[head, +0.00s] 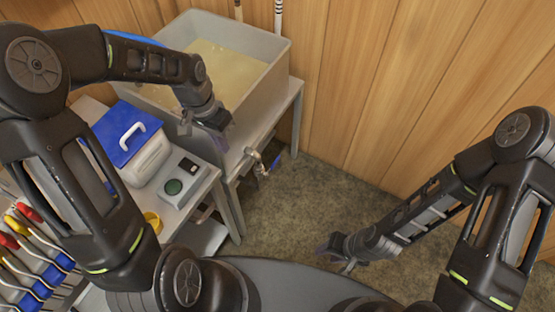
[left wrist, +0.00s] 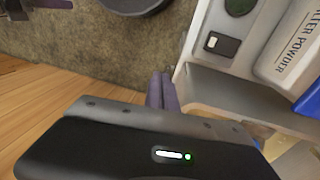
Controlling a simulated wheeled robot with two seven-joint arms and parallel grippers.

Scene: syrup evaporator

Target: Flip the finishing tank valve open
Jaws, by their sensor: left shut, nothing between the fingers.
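The finishing tank (head: 262,84) is a grey open box with pale yellow liquid, standing on a metal stand at the back.
A white container with a blue lid (head: 125,133) and a small device with a green dial (head: 174,187) stand on the metal bench left of the valve. Colour-handled tools (head: 22,228) hang at the left. Floor (head: 300,205) right of the valve is clear, up to the wooden wall (head: 370,90).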

